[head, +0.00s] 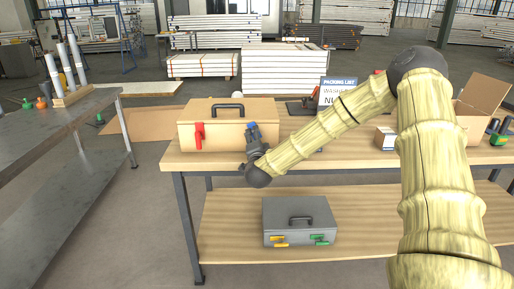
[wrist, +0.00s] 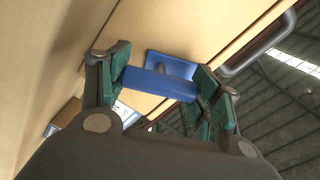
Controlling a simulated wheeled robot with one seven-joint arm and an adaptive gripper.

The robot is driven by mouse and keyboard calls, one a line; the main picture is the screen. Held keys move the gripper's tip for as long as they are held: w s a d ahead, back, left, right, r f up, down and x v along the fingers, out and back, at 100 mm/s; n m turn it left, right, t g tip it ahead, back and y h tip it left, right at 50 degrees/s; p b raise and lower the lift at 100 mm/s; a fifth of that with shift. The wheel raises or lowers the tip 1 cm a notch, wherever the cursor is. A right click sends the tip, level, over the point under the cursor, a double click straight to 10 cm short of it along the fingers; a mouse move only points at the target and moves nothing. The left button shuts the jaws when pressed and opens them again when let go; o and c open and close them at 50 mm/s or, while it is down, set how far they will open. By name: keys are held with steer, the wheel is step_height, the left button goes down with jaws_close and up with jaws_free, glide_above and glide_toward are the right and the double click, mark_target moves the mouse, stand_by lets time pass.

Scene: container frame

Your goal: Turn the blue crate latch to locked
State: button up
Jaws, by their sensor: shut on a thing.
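A wooden crate (head: 229,110) stands on the workbench, at the left end of its top. Its blue latch (head: 251,125) is on the front face near the right end, mostly behind my gripper. My gripper (head: 253,133) is in front of the crate. In the wrist view the blue latch's bar (wrist: 159,85) lies between the green finger pads of my gripper (wrist: 161,82), which are shut on it. The blue base plate (wrist: 170,64) sits on the wooden face. I cannot tell from these views whether the latch is locked.
A red latch (head: 199,134) is on the crate's front left, and a dark carry handle (head: 228,107) is on top. A grey case (head: 300,220) with yellow and green latches is on the lower shelf. A small box (head: 385,138) and a sign (head: 337,91) stand farther right.

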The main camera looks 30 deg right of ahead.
steer(key=m+b, duration=0.4)
steer(key=m, duration=0.1)
steer(key=shift+f, duration=0.2)
stand_by(0.3)
steer(key=o, duration=1.1)
steer(key=shift+r, duration=0.1)
steer(key=v, duration=1.2)
